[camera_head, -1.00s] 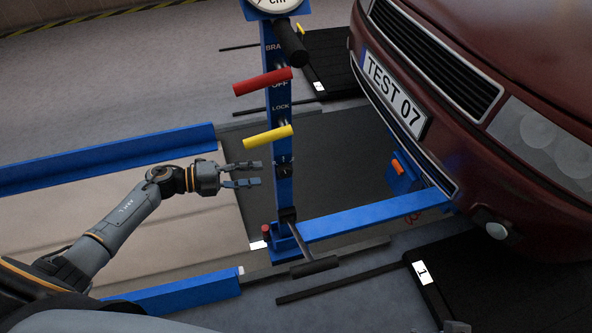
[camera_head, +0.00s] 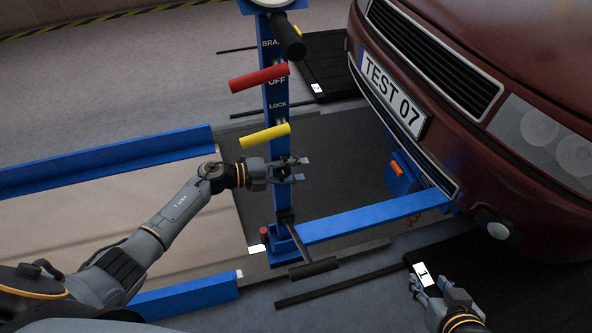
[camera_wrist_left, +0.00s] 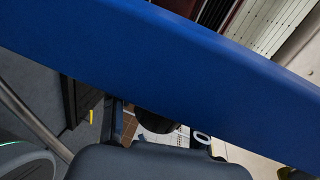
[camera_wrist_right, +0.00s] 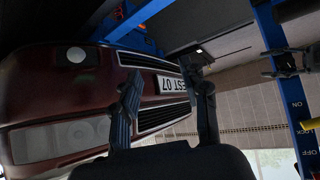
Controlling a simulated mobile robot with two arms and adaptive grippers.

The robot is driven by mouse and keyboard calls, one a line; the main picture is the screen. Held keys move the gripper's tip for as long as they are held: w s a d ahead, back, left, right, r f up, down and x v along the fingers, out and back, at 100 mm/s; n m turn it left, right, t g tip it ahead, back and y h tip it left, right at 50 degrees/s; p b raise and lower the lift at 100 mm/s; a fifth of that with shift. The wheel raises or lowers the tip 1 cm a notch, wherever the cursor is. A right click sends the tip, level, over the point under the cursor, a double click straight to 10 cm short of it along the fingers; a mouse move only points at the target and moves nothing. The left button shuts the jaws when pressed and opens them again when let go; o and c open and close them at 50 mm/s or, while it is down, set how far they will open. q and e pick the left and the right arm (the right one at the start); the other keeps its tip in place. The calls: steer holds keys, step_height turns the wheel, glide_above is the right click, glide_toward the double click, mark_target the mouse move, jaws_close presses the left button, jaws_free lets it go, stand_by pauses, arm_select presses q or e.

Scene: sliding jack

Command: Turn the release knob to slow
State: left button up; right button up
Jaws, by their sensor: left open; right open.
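A blue jack column (camera_head: 276,98) stands upright left of the car; it also crosses the left wrist view (camera_wrist_left: 150,60). My left gripper (camera_head: 301,169) is open at the column, below the yellow handle, its fingers overlapping the spot of the small dark release knob. The knob is mostly hidden by the fingers, and I cannot tell its setting or whether I touch it. In the left wrist view a dark rounded part (camera_wrist_left: 158,128) shows under the column's edge; I cannot tell what it is. My right gripper (camera_head: 428,279) is open and empty at the lower right; its fingers show in the right wrist view (camera_wrist_right: 167,95).
A red handle (camera_head: 259,77) and a yellow handle (camera_head: 266,135) stick out from the column above my left gripper. A black-gripped lever (camera_head: 314,268) lies at its foot. A blue beam (camera_head: 375,215) runs right toward the dark red car (camera_head: 470,130).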

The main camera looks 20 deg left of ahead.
arm_select(q)
steer(key=shift+c, duration=0.2)
jaws_close()
arm_select(e)
steer(key=shift+d, duration=0.1)
steer(key=s+d+f+g+h+p, duration=0.1)
steer(key=s+d+f+g+p, duration=0.15)
steer(key=s+g+p, duration=0.4)
arm_select(q)
steer(key=shift+a+f+g+y, duration=0.2)
steer(key=shift+f+g+y, duration=0.15)
steer(key=shift+g+y, duration=0.6)
steer(key=shift+s+f+t+y, duration=0.1)
steer(key=shift+f+t+y, duration=0.15)
steer(key=shift+y, duration=0.1)
arm_select(e)
step_height(320, 180, down, 9)
steer(key=s, duration=0.1)
steer(key=shift+s, duration=0.35)
